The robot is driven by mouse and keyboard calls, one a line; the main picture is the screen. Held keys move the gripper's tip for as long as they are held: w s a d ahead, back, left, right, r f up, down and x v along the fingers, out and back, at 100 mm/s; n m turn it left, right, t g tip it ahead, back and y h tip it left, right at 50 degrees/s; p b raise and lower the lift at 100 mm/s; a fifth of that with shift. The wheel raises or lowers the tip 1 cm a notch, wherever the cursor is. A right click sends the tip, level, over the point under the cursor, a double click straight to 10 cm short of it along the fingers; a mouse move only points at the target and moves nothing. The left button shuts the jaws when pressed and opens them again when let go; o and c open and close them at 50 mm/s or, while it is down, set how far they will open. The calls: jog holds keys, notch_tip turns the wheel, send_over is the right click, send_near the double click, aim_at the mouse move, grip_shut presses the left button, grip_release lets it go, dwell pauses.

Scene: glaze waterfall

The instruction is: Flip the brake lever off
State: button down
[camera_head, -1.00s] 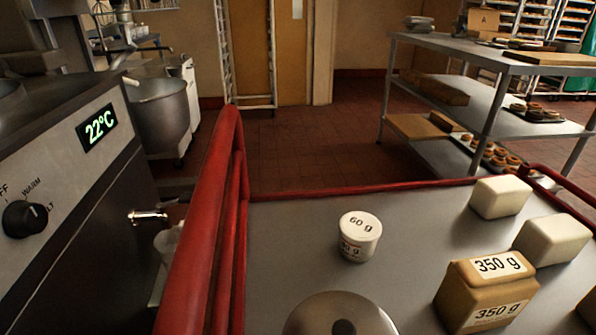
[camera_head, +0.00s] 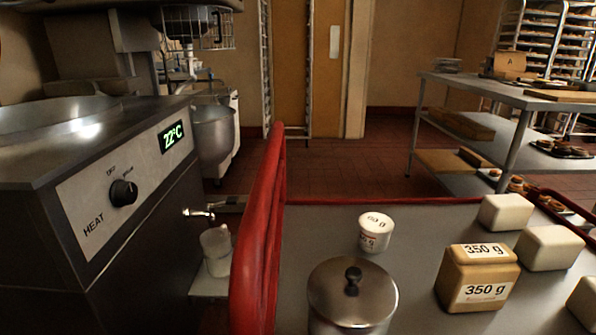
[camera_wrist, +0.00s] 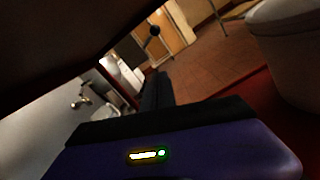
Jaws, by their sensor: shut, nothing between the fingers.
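I cannot make out the brake lever for certain in either view. In the wrist view, a small dark round knob (camera_wrist: 153,31) shows beyond the fingertips, near an orange-brown panel; I cannot tell whether it belongs to the lever. My gripper (camera_wrist: 156,76) shows only in the wrist view, with its dark fingers together and nothing held. The knob appears apart from the fingers. The red-railed cart (camera_head: 262,235) stands in front of me in the head view; its lower parts are hidden.
A machine with a heat dial (camera_head: 124,192) and a tap (camera_head: 199,213) stands at left. A jug (camera_head: 216,249) is below the tap. On the cart are a lidded pot (camera_head: 352,297), a 60 g tub (camera_head: 376,233), a 350 g block (camera_head: 477,277) and white blocks (camera_head: 549,249).

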jog(key=s+f+m+g, duration=0.1)
jog(key=s+f+m, duration=0.2)
jog(key=s, duration=0.3)
jog(key=s+f+m+g, duration=0.1)
jog(key=s+f+m, duration=0.25)
jog(key=s, duration=0.25)
jog(key=s+d+r+m+g+y, duration=0.1)
jog(key=s+r+m, duration=0.1)
jog(key=s+m, duration=1.55)
jog(key=s+d+r+m, duration=0.2)
jog(key=s+r+m, duration=0.25)
jog(key=s, duration=0.25)
jog(key=s+d+r+m, duration=0.25)
jog(key=s+r, duration=0.25)
jog(key=s, duration=0.3)
notch_tip(320, 180, up, 29)
jog(key=p, duration=2.9)
jog(key=shift+w+a+g+h, duration=0.25)
jog(key=shift+a+g+h, duration=0.05)
jog(key=shift+a+g, duration=0.15)
